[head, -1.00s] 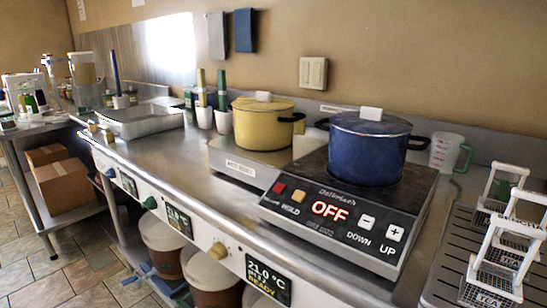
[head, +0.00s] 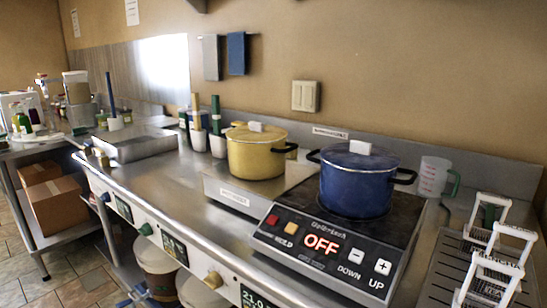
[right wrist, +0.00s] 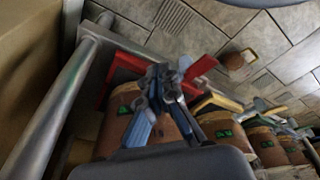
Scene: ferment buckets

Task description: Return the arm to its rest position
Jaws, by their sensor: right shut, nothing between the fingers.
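My right gripper (right wrist: 158,92) shows in the right wrist view, its bluish fingers together with nothing between them. It hangs over brown buckets (right wrist: 118,115) with green labels. Whether it touches any of them is unclear. Neither gripper shows in the head view, and my left gripper is in no view.
In the head view a blue pot (head: 356,180) stands on a hotplate reading OFF (head: 322,245). A yellow pot (head: 257,153) stands to its left. Wire baskets (head: 490,268) are at right. A bucket (head: 158,272) stands below the counter. The counter middle is clear.

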